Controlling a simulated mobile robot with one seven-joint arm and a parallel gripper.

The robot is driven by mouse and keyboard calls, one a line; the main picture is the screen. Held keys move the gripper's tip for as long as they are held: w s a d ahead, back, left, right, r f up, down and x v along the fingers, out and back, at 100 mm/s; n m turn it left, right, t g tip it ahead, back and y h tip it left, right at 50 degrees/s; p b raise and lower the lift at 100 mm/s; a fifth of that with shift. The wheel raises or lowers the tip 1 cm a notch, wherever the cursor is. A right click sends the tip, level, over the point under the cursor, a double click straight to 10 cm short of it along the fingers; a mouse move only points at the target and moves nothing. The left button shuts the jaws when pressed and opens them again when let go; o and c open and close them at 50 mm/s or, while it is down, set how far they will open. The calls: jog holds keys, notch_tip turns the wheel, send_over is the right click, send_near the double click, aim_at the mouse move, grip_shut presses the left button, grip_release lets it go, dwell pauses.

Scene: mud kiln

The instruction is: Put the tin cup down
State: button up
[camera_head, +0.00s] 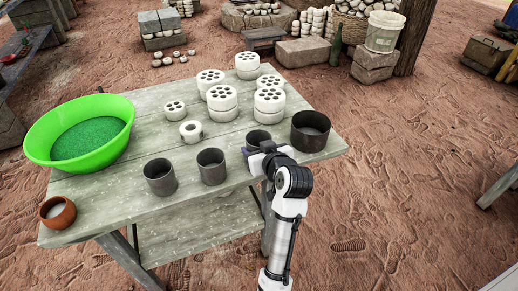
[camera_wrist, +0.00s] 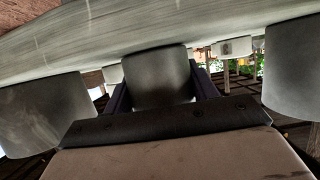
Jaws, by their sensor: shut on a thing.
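A grey tin cup (camera_head: 258,137) is near the right front of the wooden table (camera_head: 130,205), partly hidden by my gripper (camera_head: 262,152). In the wrist view, the tin cup (camera_wrist: 157,76) is between the two dark fingers of my gripper (camera_wrist: 160,90), which is shut on it. That view is upside down, with the tabletop (camera_wrist: 130,28) above. The cup looks upright and close to the tabletop; I cannot tell if its base touches. Two similar tin cups, one on the left (camera_head: 160,178) and one in the middle (camera_head: 211,167), stand along the front edge.
A wider dark pot (camera_head: 310,131) stands close to the right of the held cup. Several white holed blocks (camera_head: 222,100) stand behind. A green basin (camera_head: 80,131) and a small clay pot (camera_head: 58,212) are at the left. Bare tabletop shows between the cups and blocks.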

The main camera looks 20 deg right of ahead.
jog(key=o, duration=1.1)
jog(key=shift+f, duration=0.1)
jog(key=shift+r, duration=0.25)
jog(key=v, duration=1.2)
jog(key=shift+f, duration=0.15)
